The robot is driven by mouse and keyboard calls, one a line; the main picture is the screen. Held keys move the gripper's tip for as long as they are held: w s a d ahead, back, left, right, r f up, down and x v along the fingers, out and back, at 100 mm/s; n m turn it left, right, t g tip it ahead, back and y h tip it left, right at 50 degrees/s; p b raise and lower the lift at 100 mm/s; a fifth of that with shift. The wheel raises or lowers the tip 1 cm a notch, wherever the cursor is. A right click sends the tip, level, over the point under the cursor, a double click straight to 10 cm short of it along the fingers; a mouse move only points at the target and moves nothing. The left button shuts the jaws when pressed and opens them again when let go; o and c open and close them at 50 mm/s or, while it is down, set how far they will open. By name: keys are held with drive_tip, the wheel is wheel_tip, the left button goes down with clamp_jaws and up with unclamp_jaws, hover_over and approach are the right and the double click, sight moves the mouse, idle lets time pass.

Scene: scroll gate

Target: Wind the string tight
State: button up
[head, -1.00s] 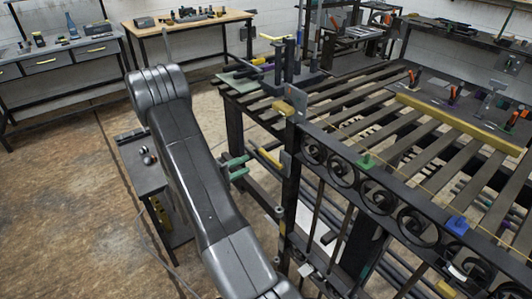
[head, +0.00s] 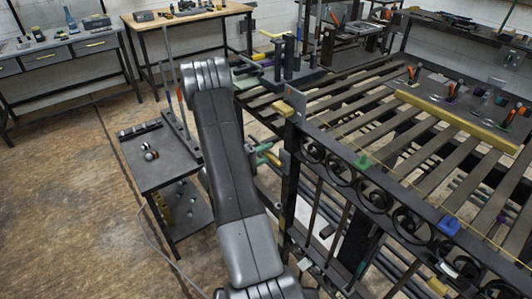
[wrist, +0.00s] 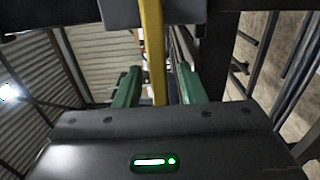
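A thin yellowish string (head: 400,185) runs along the top of the dark scroll gate (head: 340,170), past a green clip (head: 364,161) and a blue clip (head: 449,226). At its left end are a grey plate (head: 294,98) and a small yellow block (head: 284,109) on the corner post. Lower on that post is a yellow bar (head: 273,158). My gripper (head: 266,156) is at this bar. In the wrist view the yellow bar (wrist: 153,45) stands between the two green fingers of my gripper (wrist: 159,70), with gaps visible on both sides.
A slatted table (head: 340,92) with clamps and a yellow beam (head: 458,121) lies behind the gate. A small dark side table (head: 150,172) stands left of my arm. Workbenches line the back wall. The wooden floor at the left is clear.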

clamp_jaws()
drive_tip(key=shift+f, duration=0.15)
wheel_tip(320, 180, down, 6)
drive_tip(key=s+d+n+b, duration=0.1)
drive_tip(key=s+n+b, duration=0.1)
drive_tip(key=n+b, duration=0.8)
drive_tip(key=shift+s+d+r+b, duration=0.15)
drive_tip(key=shift+d+r+b, duration=0.15)
drive_tip(key=shift+b, duration=0.45)
drive_tip(key=shift+n, duration=0.3)
unclamp_jaws()
